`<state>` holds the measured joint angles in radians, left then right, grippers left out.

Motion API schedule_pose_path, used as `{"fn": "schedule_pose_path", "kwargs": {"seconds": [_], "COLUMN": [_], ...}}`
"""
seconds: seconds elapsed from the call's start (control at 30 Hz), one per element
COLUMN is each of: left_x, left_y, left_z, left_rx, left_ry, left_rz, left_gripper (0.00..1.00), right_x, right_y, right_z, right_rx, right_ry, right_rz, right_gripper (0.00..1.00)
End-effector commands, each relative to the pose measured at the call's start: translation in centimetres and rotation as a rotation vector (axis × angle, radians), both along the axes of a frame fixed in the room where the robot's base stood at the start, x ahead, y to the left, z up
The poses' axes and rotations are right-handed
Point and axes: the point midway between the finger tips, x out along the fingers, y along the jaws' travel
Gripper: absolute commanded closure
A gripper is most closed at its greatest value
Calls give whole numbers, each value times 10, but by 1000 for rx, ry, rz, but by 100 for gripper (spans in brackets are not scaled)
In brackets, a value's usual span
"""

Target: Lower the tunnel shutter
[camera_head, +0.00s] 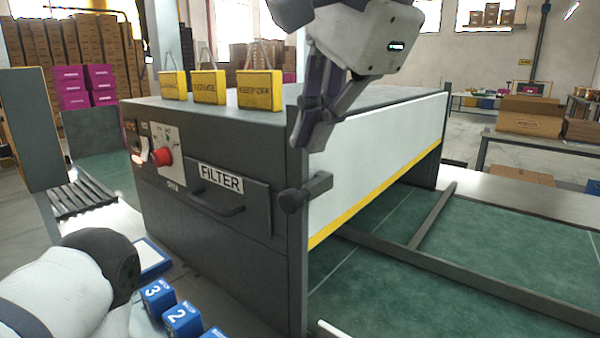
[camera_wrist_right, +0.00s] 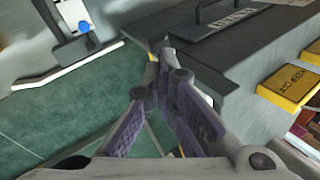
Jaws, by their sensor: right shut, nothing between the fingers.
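The tunnel (camera_head: 225,125) is a dark grey box. Its shutter (camera_head: 375,155) is a white panel with a yellow strip along its lower edge, on the tunnel's right side. The strip hangs above the green belt with an open gap below. A dark knobbed handle (camera_head: 306,193) sticks out at the shutter's near end. My right gripper (camera_head: 303,143) is shut and empty, pointing down above the handle, in front of the near post and upper shutter; contact cannot be told. It also shows in the right wrist view (camera_wrist_right: 158,50). My left gripper is out of view.
A FILTER drawer (camera_head: 228,195) with a handle and a red knob (camera_head: 162,157) are on the tunnel's front. Several yellow signs (camera_head: 208,87) stand on top. Blue numbered blocks (camera_head: 182,320) lie at the bottom. A dark rail (camera_head: 450,275) runs along the green belt (camera_head: 520,250).

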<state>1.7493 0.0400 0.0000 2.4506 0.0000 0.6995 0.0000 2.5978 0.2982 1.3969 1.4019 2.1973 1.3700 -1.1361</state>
Motion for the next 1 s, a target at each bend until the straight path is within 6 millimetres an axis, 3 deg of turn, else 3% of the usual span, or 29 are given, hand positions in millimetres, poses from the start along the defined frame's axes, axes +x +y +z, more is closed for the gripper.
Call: {"fn": "schedule_pose_path", "kwargs": {"seconds": [0.1,0.33,0.87,1.0], "left_x": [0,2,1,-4], "left_y": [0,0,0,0], "left_z": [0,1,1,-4], "left_rx": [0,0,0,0], "left_ry": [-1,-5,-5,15], "left_rz": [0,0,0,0], "left_gripper": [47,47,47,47], "right_x": [9,22,27,39], "right_y": [8,19,22,22], "right_z": [-24,-56,-66,-76], "right_rx": [-3,-3,0,-1], "right_ry": [3,0,1,7], "right_rz": [0,-1,-1,-1], "right_gripper": [100,100,100,100]}}
